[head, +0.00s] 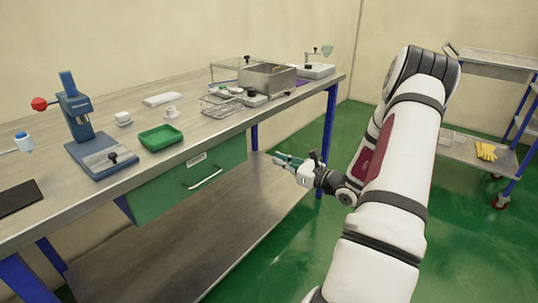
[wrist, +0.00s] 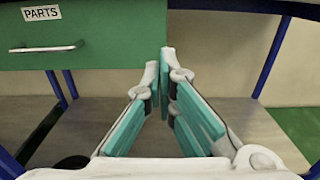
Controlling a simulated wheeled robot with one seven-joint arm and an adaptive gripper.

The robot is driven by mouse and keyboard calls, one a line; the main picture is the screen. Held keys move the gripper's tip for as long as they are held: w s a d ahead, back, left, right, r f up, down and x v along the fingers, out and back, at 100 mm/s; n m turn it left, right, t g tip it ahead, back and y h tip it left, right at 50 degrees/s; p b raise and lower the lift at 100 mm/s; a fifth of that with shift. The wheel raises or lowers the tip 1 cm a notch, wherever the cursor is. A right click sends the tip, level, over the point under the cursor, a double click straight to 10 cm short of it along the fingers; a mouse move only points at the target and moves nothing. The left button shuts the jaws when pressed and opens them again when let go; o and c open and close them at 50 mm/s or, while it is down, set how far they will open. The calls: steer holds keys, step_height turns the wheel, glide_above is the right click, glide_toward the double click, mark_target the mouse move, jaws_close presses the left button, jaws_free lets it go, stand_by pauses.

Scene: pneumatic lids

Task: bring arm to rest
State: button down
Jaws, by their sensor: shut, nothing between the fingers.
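My gripper (head: 282,160) is at the front edge of the workbench, just right of the green drawer (head: 188,180) and below the level of the bench top (head: 225,122). In the wrist view my gripper (wrist: 165,75) has its teal-padded fingers together at the tips, with nothing between them. The drawer front with its PARTS label (wrist: 42,13) and bar handle fills the upper left there. My white arm reaches from the lower right of the head view, bent at the elbow.
The bench carries a blue press (head: 78,125), a green tray (head: 160,137), a wire basket (head: 220,105) and a metal box (head: 267,77). A blue bench leg (head: 330,125) stands close to the gripper. A trolley (head: 478,150) with yellow gloves is at right. Green floor lies open between.

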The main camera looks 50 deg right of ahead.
steer(key=shift+s, duration=0.6)
